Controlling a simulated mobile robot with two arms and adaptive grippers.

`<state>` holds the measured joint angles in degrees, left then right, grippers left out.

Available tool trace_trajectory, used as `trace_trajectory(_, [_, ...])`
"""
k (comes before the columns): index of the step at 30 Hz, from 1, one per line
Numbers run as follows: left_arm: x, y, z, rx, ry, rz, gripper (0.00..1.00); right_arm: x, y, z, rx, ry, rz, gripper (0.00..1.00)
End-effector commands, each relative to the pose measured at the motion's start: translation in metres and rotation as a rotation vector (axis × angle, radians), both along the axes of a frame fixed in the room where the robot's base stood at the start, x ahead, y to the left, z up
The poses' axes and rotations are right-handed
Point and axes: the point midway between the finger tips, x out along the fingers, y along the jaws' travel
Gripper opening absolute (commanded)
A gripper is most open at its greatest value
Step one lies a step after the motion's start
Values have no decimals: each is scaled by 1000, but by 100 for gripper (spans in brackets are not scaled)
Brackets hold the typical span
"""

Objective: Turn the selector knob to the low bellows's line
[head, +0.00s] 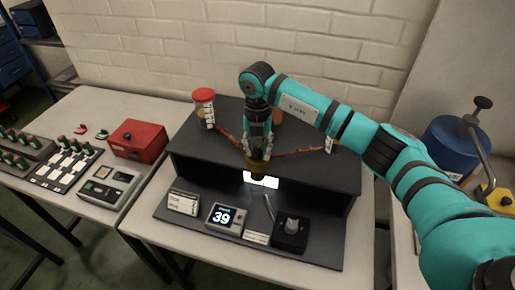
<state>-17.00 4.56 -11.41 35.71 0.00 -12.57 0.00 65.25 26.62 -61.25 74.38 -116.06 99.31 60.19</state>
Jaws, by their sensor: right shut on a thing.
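My right gripper (258,156) points down at the front edge of the dark stand's top (310,125). It is shut on a brown-gold piece, which looks like the selector knob (258,168); the fingers hide much of it, and which way it points cannot be told. An orange-brown line (228,134) runs from near it to the left, and another line (300,152) runs to the right. A red-capped clear cylinder (204,108) stands at the top's left end. An orange-brown object (278,117) is partly hidden behind my wrist. I cannot tell which is the low bellows. My left gripper is out of view.
A red box (137,141) stands on the left table. A blue drum (456,145) is at right.

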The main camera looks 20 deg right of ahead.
Motion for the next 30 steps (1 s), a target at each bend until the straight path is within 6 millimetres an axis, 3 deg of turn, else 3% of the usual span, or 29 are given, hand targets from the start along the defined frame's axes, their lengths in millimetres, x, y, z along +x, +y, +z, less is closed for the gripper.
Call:
trace_trajectory(18, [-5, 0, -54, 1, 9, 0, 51, 1, -1, -3, -1, -4, 492, 0])
trace_trajectory(30, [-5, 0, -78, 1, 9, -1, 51, 1, -1, -1, -1, -3, 827, 0])
